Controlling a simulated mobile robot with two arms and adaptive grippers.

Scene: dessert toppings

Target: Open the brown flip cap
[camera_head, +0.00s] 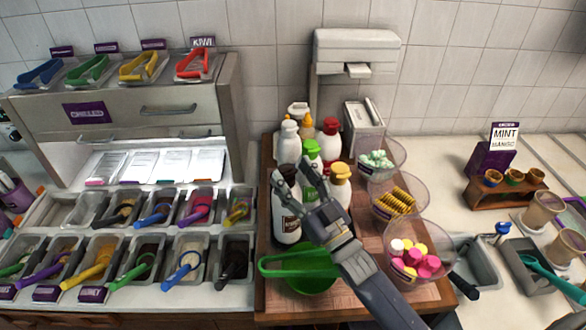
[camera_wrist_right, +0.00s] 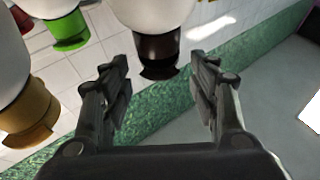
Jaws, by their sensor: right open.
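The brown flip cap (camera_wrist_right: 157,48) is on a white bottle, seen upside down in the right wrist view. It lies ahead of and between the open fingers of my right gripper (camera_wrist_right: 158,60), with no visible contact. A flat lip shows at the cap's end; I cannot tell whether its lid is lifted. In the head view the bottle (camera_head: 287,222) stands upright with a dark label on the wooden tray. My right gripper (camera_head: 290,180) is over its top, hiding most of the cap. My left gripper is not in view.
A green-capped bottle (camera_head: 311,158) and a yellow-capped bottle (camera_head: 340,180) stand close to the right. A green scoop (camera_head: 300,264) lies in front. Bowls of toppings line the tray's right side, including marshmallows (camera_head: 415,258). Topping bins fill the counter at left.

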